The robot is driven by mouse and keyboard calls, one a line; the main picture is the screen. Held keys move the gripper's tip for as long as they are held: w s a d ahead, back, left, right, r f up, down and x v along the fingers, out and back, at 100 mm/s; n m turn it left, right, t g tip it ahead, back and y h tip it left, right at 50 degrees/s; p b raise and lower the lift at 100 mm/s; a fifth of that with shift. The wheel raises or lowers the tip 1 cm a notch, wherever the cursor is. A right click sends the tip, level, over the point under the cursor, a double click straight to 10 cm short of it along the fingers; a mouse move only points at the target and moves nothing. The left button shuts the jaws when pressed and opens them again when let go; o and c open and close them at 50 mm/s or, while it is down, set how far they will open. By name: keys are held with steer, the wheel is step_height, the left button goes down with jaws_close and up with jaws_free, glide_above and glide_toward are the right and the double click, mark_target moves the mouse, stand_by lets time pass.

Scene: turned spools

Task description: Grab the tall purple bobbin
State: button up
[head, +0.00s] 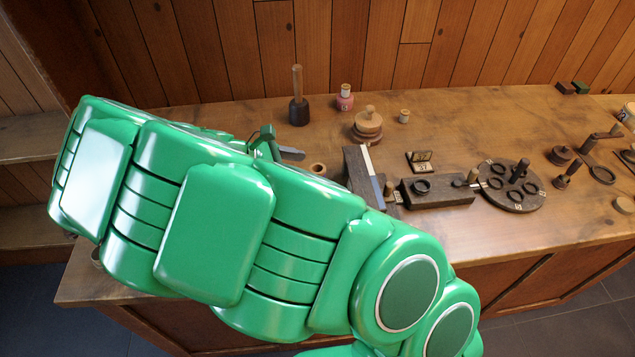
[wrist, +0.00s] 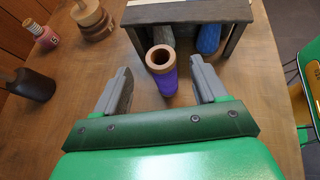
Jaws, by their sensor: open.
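The tall purple bobbin (wrist: 166,82) stands on the wooden table in the wrist view, with a pale wooden top that has a dark hole. In the head view only a wooden ring (head: 317,168), probably its top, shows above my green arm; its purple part is hidden. My gripper (wrist: 160,66) is open, with one grey finger to the left and one to the right of the bobbin. I see a gap on both sides, and nothing is held. In the head view one grey finger (head: 291,153) shows behind my arm.
A dark wooden rack (wrist: 190,11) with grey and blue spools under it stands just beyond the bobbin. To the left are a dark mallet (wrist: 30,84), a pink bottle (wrist: 42,36) and a stacked wooden spool (wrist: 92,20). A round dark tray (head: 513,203) lies farther right.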

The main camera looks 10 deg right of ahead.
mark_target(324, 168)
steer(key=shift+x, duration=3.6)
steer(key=shift+r, duration=0.1)
steer(key=c, duration=1.1)
steer(key=r, duration=0.3)
steer(key=shift+s+r, duration=0.2)
steer(key=shift+r, duration=0.1)
steer(key=s+r, duration=0.3)
steer(key=s, duration=0.1)
steer(key=s+d+r, duration=0.1)
steer(key=s+r, duration=0.2)
steer(key=s, duration=0.2)
steer(key=s+r, duration=0.3)
steer(key=s, duration=0.1)
steer(key=shift+s+d+r, duration=0.2)
steer(key=shift+s+d, duration=0.1)
